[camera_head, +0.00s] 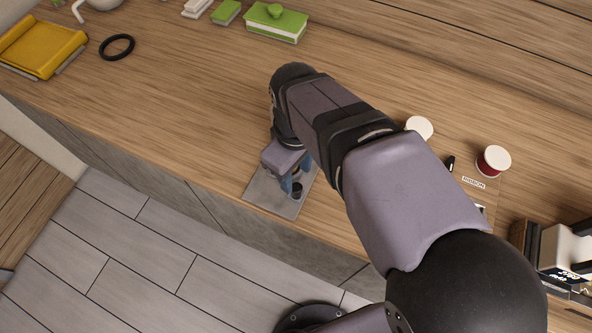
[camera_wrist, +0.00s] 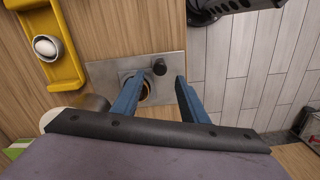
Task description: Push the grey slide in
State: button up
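A flat grey metal plate (camera_head: 266,190) lies near the front edge of the counter; it also shows in the wrist view (camera_wrist: 104,72). On it are a raised square base with a dark round opening (camera_wrist: 146,88) and a black knob (camera_wrist: 160,66). I cannot tell which of these parts is the grey slide. My gripper (camera_wrist: 156,82) is over the plate, its blue fingers spread apart on both sides of the opening, nothing between them. Whether the fingers touch the plate is unclear. In the head view my arm covers part of it.
In the wrist view a yellow holder (camera_wrist: 66,78) with a white round piece stands beside the plate. A yellow tray (camera_head: 38,42), a black ring (camera_head: 117,47) and a green box (camera_head: 276,24) are further back. Ribbon spools (camera_head: 494,160) are right. Counter left of the plate is clear.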

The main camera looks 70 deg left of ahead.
jog(key=c, duration=0.5)
jog(key=shift+s, duration=0.45)
grip_shut()
jog(key=s+d+r+n+y, duration=0.2)
jog(key=s+d+r+n, duration=0.15)
jog(key=s+r, duration=0.45)
jog(key=w+d+f+n, duration=0.1)
jog(key=w+d+n, duration=0.1)
jog(key=n, duration=0.8)
jog(key=w+d+f+n+t, duration=0.1)
jog(key=w+d+f+n, duration=0.1)
jog(key=n, duration=0.8)
jog(key=shift+d+f, duration=0.25)
jog(key=shift+d, duration=0.4)
